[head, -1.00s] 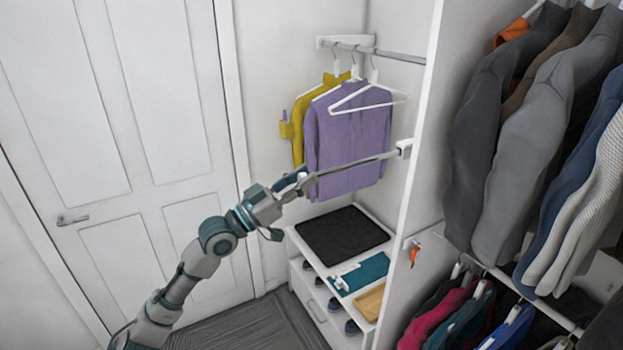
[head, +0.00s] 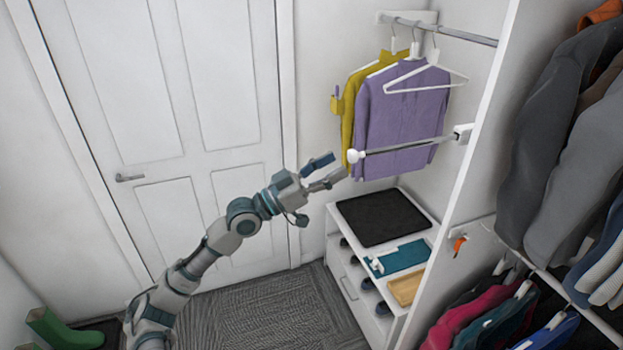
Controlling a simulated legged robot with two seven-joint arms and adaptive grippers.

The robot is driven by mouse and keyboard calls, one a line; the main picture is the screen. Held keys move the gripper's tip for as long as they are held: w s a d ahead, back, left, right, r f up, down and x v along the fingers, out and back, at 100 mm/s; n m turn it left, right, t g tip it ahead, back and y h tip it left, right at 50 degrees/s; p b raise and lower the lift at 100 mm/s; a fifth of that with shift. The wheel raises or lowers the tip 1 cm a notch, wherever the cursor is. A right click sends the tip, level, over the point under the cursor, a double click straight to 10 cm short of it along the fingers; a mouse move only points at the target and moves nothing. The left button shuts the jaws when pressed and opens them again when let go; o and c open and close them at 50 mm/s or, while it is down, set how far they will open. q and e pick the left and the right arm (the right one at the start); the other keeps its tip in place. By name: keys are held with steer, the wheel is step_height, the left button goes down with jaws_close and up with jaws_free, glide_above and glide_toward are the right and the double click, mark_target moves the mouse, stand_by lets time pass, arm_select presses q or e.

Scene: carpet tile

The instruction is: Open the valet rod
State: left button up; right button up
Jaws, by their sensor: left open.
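The valet rod (head: 410,147) is a thin metal rod with a white knob (head: 356,156) at its free end. It sticks out to the left from a white bracket (head: 462,134) on the edge of the closet panel, in front of the hanging purple shirt. My left gripper (head: 336,168) is open and empty, its fingers just left of the knob and apart from it. My right gripper is not in view.
Purple (head: 402,118) and yellow (head: 350,112) shirts and an empty white hanger (head: 427,78) hang from the upper rail. A low shelf unit (head: 425,262) with a black mat stands below. A white door (head: 150,120) is behind my arm. Coats (head: 570,130) hang at right.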

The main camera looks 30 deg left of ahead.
arm_select(q)
steer(key=v, duration=0.6)
steer(key=shift+s, duration=0.2)
steer(key=shift+d, duration=0.1)
